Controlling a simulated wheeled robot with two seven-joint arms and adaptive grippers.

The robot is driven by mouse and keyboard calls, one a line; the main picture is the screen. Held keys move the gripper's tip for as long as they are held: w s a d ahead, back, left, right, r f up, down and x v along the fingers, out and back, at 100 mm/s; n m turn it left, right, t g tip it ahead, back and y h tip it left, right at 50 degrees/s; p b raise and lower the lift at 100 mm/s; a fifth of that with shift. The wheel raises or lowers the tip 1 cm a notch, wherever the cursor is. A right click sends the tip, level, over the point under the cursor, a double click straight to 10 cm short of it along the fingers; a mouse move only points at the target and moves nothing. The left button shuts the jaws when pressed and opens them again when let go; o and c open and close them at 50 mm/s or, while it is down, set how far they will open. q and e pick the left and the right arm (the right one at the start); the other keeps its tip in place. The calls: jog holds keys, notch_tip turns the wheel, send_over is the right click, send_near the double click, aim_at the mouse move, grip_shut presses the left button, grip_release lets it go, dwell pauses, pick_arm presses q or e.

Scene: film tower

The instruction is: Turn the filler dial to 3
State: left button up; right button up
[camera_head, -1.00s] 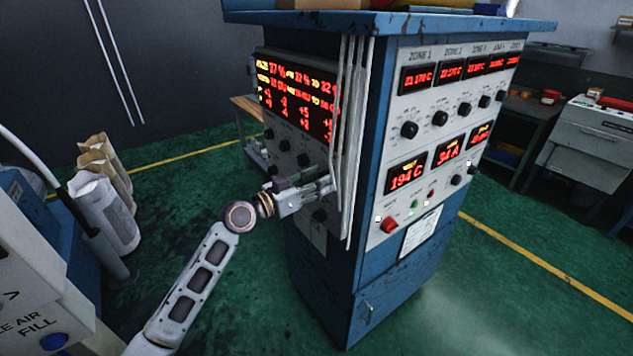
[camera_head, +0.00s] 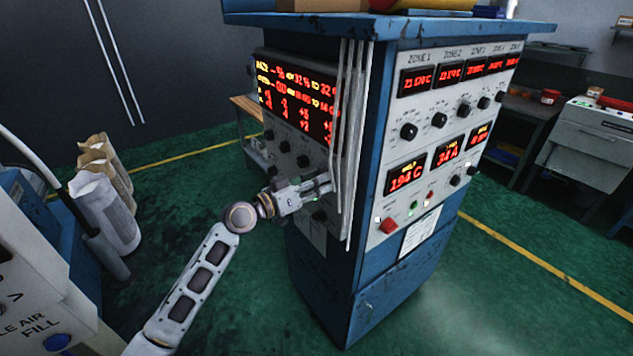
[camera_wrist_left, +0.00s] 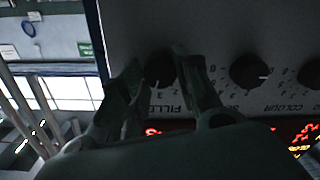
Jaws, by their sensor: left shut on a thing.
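The blue control cabinet (camera_head: 366,290) stands in the middle of the head view. Its left panel carries several black dials below a red-lit display (camera_head: 297,100). My left gripper (camera_head: 326,183) is at this panel, its fingers partly behind the white pipes. In the left wrist view, the black filler dial (camera_wrist_left: 160,70) sits between the two fingertips of my left gripper (camera_wrist_left: 158,68), which is shut on it. The label "FILLE" shows beside it, partly covered by a finger. The numbers 3 and 2 show near it; where its pointer stands is hard to tell. My right gripper is out of view.
White vertical pipes (camera_head: 349,130) run down the cabinet's corner close to my left gripper. Another dial (camera_wrist_left: 249,72) sits beside the filler dial. Paper sacks (camera_head: 108,205) and a machine (camera_head: 28,300) stand at the left.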

pick_arm(q)
jog(key=shift+n+p, duration=0.5)
jog(key=shift+n, duration=0.9)
jog(key=o, duration=1.1)
jog(key=shift+c, duration=0.2)
jog(key=shift+s+a, duration=0.1)
jog(key=shift+a, duration=0.05)
jog(key=v, duration=1.1)
jog(key=shift+s+a, duration=0.25)
jog(key=shift+a, duration=0.05)
jog(key=shift+r, duration=0.1)
